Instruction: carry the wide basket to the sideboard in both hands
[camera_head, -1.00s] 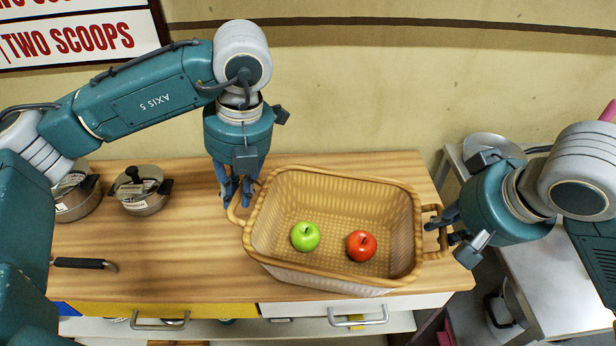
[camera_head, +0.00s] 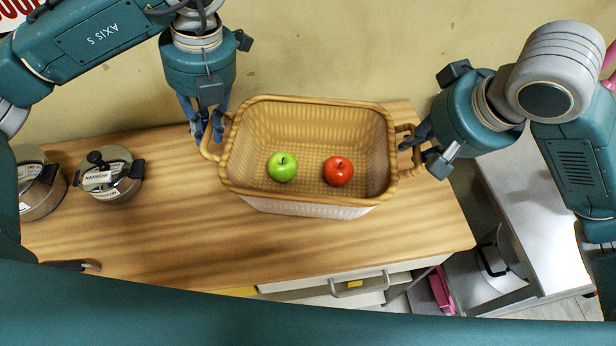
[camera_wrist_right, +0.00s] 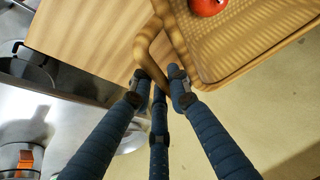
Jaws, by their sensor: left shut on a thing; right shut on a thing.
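The wide tan woven basket (camera_head: 258,186) is over the back part of a wooden-topped counter, close to the wall. Whether there is a gap under it I cannot tell. A green apple (camera_head: 282,167) and a red apple (camera_head: 338,171) lie inside, apart. My left gripper (camera_head: 208,138) points down and is shut on the basket's left handle. My right gripper (camera_head: 416,152) is shut on the right handle. In the right wrist view, the right gripper's fingers (camera_wrist_right: 160,82) close around the handle loop (camera_wrist_right: 147,45), and the basket's rim (camera_wrist_right: 245,65) shows at the upper right.
The wooden counter top (camera_head: 170,235) is bare in front of the basket. Lidded metal pots (camera_head: 113,183) stand on its left part. A lower pale table (camera_head: 535,205) stands to the right, past a gap. The wall (camera_head: 330,60) is close behind the basket.

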